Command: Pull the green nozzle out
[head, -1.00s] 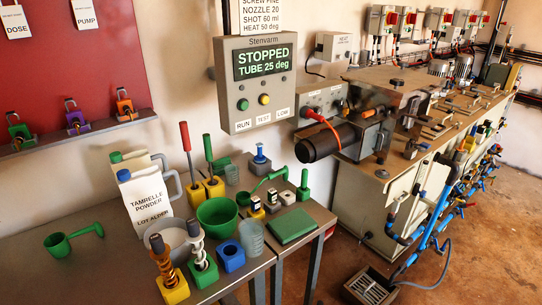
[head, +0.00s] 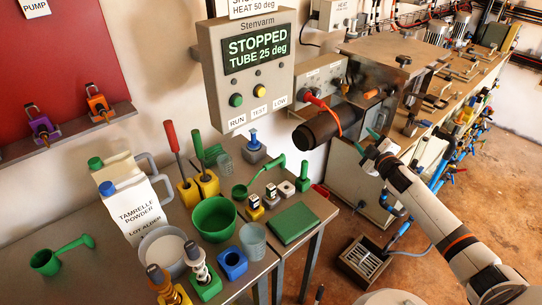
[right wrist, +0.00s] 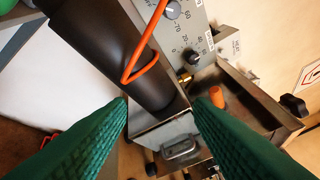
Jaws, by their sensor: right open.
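My right gripper (head: 367,142) has green fingers and is open and empty, in front of the machine beside the black tube (head: 325,126). In the right wrist view its fingers (right wrist: 160,112) stand wide apart, with the tube (right wrist: 130,50) and an orange loop beyond them. No green nozzle shows clearly on the tube. A small green upright piece (head: 303,177) stands at the right of the bench; I cannot tell for sure whether it is the nozzle. It is apart from the gripper. My left gripper is not in view.
A control box (head: 255,65) reads STOPPED, TUBE 25 deg. The bench holds a green bowl (head: 214,218), a green pad (head: 293,223), a green scoop (head: 46,261) and jugs (head: 135,210). The floor at right is open.

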